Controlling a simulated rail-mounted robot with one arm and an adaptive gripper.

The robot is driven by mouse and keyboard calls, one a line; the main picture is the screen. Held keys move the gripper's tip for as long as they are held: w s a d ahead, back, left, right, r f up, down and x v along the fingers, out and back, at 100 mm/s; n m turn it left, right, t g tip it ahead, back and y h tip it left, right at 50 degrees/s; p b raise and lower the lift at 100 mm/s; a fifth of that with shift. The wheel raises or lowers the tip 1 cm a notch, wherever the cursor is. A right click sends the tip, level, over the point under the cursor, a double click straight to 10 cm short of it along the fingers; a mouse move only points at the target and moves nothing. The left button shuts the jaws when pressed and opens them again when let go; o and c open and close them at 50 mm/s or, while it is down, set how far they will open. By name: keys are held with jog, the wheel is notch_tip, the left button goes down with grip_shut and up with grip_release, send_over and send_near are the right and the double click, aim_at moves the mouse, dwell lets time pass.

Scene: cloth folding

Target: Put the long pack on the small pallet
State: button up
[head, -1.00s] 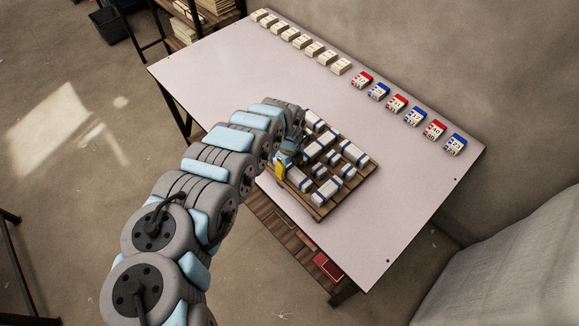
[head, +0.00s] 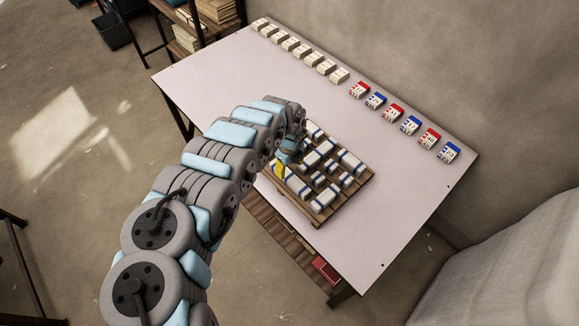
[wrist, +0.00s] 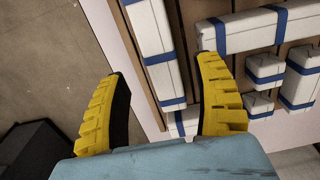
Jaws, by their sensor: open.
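Several white packs with blue bands lie on the small wooden pallet (head: 333,214) on the table; they differ in length. In the wrist view a long white pack (wrist: 153,50) runs down from the top edge, and another long pack (wrist: 256,28) lies crosswise at the upper right. My gripper (head: 281,170) is at the left edge of the pallet. In the wrist view my gripper (wrist: 160,85) is open, its two yellow ribbed fingers spread apart. The lower end of the long pack lies between the fingertips in that view; I see no contact. My arm hides part of the pallet's left side.
A row of cream blocks (head: 291,44) and a row of red and blue numbered blocks (head: 392,112) line the table's (head: 210,85) back edge. The table is clear left and right of the pallet. A shelf (head: 200,25) stands behind it.

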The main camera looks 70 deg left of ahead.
aim_at(290, 175)
notch_tip(290, 175, up, 6)
jog(key=p, duration=0.5)
